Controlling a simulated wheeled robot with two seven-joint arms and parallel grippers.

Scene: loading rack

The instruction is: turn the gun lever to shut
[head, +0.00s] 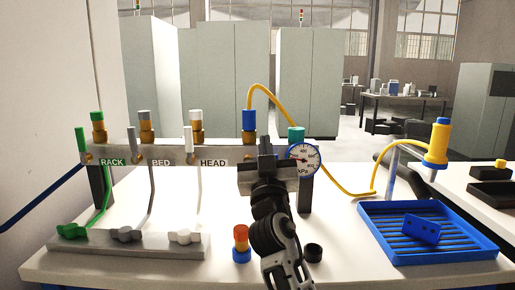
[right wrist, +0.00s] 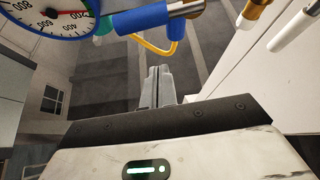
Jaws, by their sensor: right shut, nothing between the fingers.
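The steel manifold bar (head: 222,150) runs across the bench with labels RACK, BED and HEAD. My right gripper (head: 265,145) is in front of its right part, left of the pressure gauge (head: 304,160), and hides the gun label and lever in the head view. In the right wrist view its fingers (right wrist: 160,74) are shut and empty. A blue bar (right wrist: 142,18), seemingly the gun lever, lies crosswise beyond the fingertips; I cannot tell whether they touch. The blue gun coupling (head: 249,120) with the yellow hose (head: 271,97) stands above the bar. My left gripper is out of view.
Green (head: 81,140) and white (head: 188,139) levers stand upright at left. A grey strip with knobs (head: 130,245) lies in front. An orange-and-blue fitting (head: 241,243) and a black ring (head: 313,252) stand near my right arm. A blue tray (head: 375,228) sits at right.

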